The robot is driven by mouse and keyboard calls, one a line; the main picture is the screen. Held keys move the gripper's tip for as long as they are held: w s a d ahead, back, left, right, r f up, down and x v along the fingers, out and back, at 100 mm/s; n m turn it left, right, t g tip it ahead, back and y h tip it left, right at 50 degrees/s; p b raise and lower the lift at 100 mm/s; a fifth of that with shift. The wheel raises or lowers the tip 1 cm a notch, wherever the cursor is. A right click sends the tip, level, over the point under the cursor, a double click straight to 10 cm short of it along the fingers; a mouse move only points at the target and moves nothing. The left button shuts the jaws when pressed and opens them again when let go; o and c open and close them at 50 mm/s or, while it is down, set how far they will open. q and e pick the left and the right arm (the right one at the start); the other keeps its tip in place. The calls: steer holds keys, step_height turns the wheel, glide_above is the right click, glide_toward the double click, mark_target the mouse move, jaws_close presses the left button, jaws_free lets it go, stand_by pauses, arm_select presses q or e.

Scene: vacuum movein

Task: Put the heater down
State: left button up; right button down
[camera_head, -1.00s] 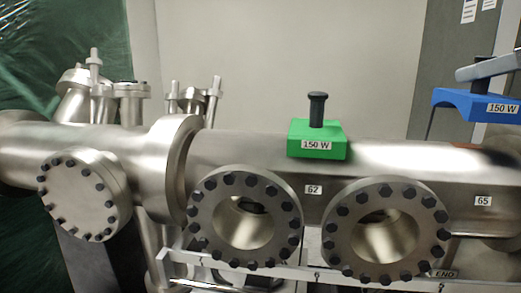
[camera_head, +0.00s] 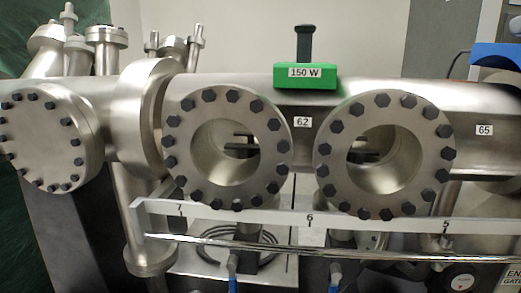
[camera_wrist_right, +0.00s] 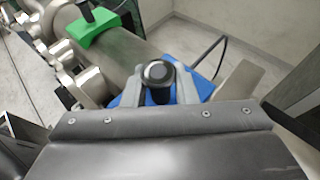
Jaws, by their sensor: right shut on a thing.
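The blue heater (camera_head: 497,55) is cut off by the right edge of the head view, at the upper right by the pipe. In the right wrist view, my right gripper (camera_wrist_right: 158,76) is shut on the heater's black knob, and the blue body (camera_wrist_right: 204,86) shows behind the fingers. Whether the heater touches the pipe cannot be told. A green heater (camera_head: 306,76) marked 150 W sits upright on top of the pipe (camera_head: 380,88); it also shows in the right wrist view (camera_wrist_right: 92,27). My left gripper is not in view.
Two open round flanges (camera_head: 226,148) with black bolts face me below the pipe's top. A numbered white rail (camera_head: 350,222) runs in front, with a shiny bar below it. A dark cable (camera_wrist_right: 212,50) loops beside the blue heater.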

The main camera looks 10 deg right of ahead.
steer(key=v, duration=0.9)
steer(key=shift+b, duration=0.4)
